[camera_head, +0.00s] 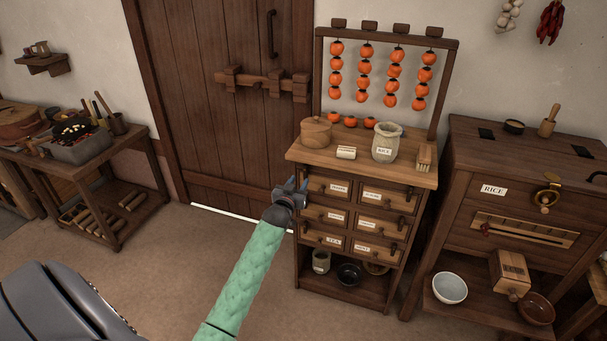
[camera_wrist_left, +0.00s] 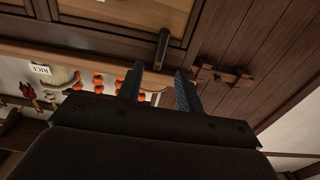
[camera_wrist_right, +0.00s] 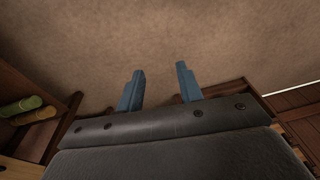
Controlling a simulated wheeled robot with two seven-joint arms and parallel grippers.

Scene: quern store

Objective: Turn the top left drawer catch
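The top left drawer (camera_head: 327,188) is in the small wooden chest, with a white label on its front. Its dark bar-shaped catch (camera_wrist_left: 162,48) shows in the left wrist view at the drawer's door-side edge, roughly upright in that picture and slightly tilted. My left gripper (camera_head: 297,188) is at that edge; in the head view it hides the catch. In the left wrist view its fingers (camera_wrist_left: 159,70) are apart, with the catch just beyond and between the tips. Contact cannot be told. My right gripper (camera_wrist_right: 160,70) is open and empty, facing bare floor.
The chest top (camera_head: 363,157) holds a round wooden box (camera_head: 316,132), a rice jar (camera_head: 387,143) and a brush (camera_head: 425,157), under hanging persimmons. A plank door (camera_head: 215,100) stands left of the chest. A rice cabinet (camera_head: 520,190) stands right. The floor in front is clear.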

